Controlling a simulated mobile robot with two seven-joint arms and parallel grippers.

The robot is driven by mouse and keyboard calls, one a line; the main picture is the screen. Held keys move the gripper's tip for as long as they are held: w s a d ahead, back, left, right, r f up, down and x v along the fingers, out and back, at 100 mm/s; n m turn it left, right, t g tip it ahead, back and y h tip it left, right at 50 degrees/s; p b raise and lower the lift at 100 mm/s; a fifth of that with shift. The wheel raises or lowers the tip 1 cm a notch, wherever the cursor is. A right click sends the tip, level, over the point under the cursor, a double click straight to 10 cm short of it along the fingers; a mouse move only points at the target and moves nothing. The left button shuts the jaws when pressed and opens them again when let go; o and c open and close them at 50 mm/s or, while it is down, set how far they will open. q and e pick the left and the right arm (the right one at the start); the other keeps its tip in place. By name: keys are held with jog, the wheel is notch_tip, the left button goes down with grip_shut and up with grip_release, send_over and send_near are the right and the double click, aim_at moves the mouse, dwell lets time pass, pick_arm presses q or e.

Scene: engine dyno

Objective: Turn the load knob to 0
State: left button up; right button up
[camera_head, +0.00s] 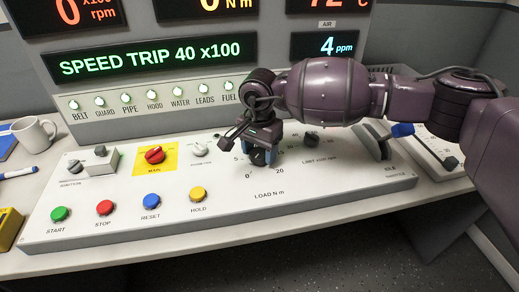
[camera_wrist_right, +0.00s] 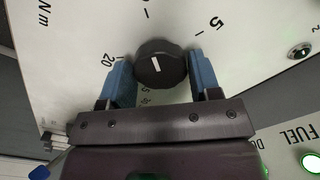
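The load knob (camera_head: 258,157) is a round black knob on the sloped white panel above the "LOAD N m" label. It shows more clearly in the right wrist view (camera_wrist_right: 160,66), with a short white line running toward the picture's top. A scale surrounds it, with 5 and 20 legible there. My right gripper (camera_head: 260,147) points down over the knob. In the wrist view its blue fingers (camera_wrist_right: 160,66) stand apart on either side of the knob, with a gap at each side. My left gripper is not in view.
A red main knob (camera_head: 154,154), a grey knob (camera_head: 199,149) and several coloured buttons, including yellow HOLD (camera_head: 198,194), are on the panel. A black knob (camera_head: 312,140) and a blue-handled throttle lever (camera_head: 402,130) lie right. The display reads "SPEED TRIP 40 x100". A white mug (camera_head: 34,134) stands left.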

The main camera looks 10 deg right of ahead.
aim_at(260, 153)
jog(key=o, duration=0.4)
jog(key=shift+c, duration=0.2)
notch_tip(260, 153, up, 11)
jog(key=p, duration=0.1)
jog(key=shift+f, duration=0.15)
dwell(0.3)
